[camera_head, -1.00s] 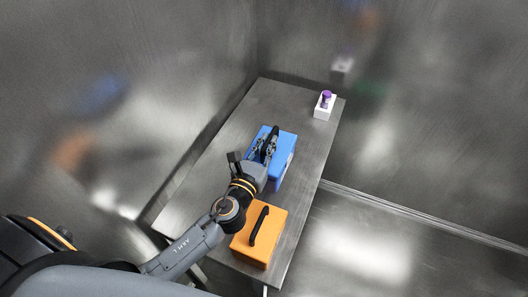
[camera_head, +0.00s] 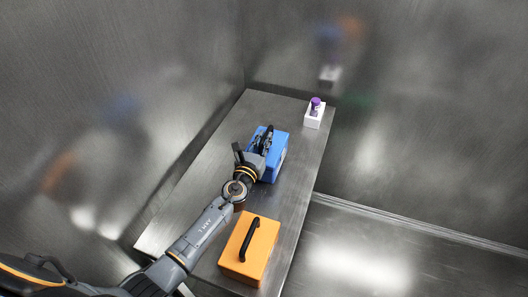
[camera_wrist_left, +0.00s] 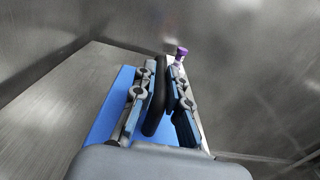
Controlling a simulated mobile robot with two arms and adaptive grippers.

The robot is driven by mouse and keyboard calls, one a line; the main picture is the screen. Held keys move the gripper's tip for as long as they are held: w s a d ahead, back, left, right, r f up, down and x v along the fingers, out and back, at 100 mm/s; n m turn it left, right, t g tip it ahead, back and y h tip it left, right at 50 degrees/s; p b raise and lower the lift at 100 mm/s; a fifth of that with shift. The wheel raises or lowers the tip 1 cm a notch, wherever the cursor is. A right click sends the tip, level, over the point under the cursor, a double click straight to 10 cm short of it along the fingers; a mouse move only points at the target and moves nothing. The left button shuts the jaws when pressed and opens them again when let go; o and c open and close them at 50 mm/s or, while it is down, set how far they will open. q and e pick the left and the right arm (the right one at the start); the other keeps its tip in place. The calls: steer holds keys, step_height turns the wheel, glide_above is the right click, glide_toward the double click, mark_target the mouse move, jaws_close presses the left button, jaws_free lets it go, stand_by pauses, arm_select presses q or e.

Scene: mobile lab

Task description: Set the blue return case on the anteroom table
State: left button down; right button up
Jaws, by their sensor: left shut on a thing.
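The blue return case (camera_head: 280,148) is at the middle of the metal anteroom table (camera_head: 190,200), behind an orange case. I cannot tell whether its base touches the tabletop. My left gripper (camera_head: 265,141) is over the case and shut on its black handle. In the left wrist view the black handle (camera_wrist_left: 158,100) stands between the two fingers, with the blue lid (camera_wrist_left: 108,118) below. The gripper and wrist hide part of the lid and the near side. My right gripper is not in view.
An orange case (camera_head: 262,250) with a black handle stands at the table's near end. A white holder (camera_head: 313,120) with a purple-capped vial (camera_head: 315,103) stands at the far right corner. The table's left part is clear. Reflective metal walls stand behind and to the left.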

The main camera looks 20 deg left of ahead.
arm_select(q)
steer(key=shift+w+f+b, duration=0.2)
steer(key=shift+w+b, duration=0.05)
steer(key=shift+b, duration=0.05)
steer(key=shift+w+a+f+b, duration=0.1)
steer(key=shift+w+f+b, duration=0.05)
steer(key=shift+f+b, duration=1.2)
steer(key=shift+f, duration=0.35)
steer(key=c, duration=1.4)
jaws_free()
steer(key=shift+f, duration=0.1)
steer(key=shift+o, duration=0.2)
steer(key=shift+r+p, duration=0.2)
steer(key=shift+p, duration=0.1)
steer(key=s, duration=0.7)
steer(key=shift+s, duration=0.35)
steer(key=shift+a+f, duration=0.1)
